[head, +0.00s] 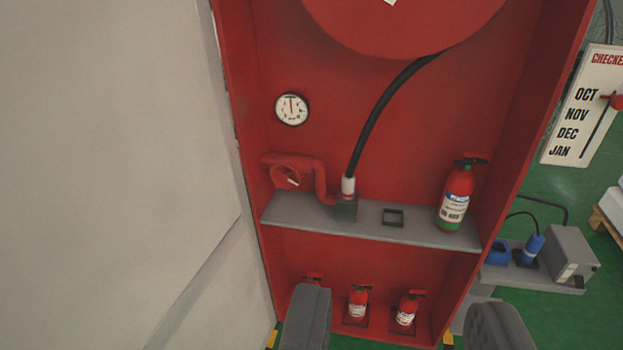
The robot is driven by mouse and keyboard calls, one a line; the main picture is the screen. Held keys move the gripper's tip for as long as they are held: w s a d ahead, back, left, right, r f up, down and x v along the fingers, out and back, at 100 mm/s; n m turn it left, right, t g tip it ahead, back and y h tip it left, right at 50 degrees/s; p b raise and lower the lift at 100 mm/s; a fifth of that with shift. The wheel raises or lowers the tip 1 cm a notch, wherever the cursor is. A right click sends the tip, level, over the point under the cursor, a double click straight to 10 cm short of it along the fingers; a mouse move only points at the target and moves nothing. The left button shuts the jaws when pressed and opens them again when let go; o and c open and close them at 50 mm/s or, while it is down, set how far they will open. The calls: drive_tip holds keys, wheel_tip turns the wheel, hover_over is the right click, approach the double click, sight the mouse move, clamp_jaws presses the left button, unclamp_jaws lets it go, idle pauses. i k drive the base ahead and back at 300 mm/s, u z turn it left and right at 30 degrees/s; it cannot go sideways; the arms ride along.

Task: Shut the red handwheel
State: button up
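The red handwheel (285,177) is small and round with a pale mark on it. It sits on a red pipe (320,183) at the left inside an open red cabinet, just above a grey shelf. My gripper (405,325) shows as two dark grey fingers at the bottom of the view. The fingers are wide apart with nothing between them. The gripper is below and to the right of the handwheel and does not touch it.
A round gauge (292,109) is above the handwheel. A black hose (378,115) runs from the red reel (405,25) to the pipe. An extinguisher (456,195) stands on the shelf (420,235); several smaller ones stand below. A pale wall or door (110,140) fills the left.

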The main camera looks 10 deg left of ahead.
sight(286, 174)
drive_tip(key=u, duration=0.05)
drive_tip(key=i, duration=0.85)
drive_tip(key=z, duration=0.1)
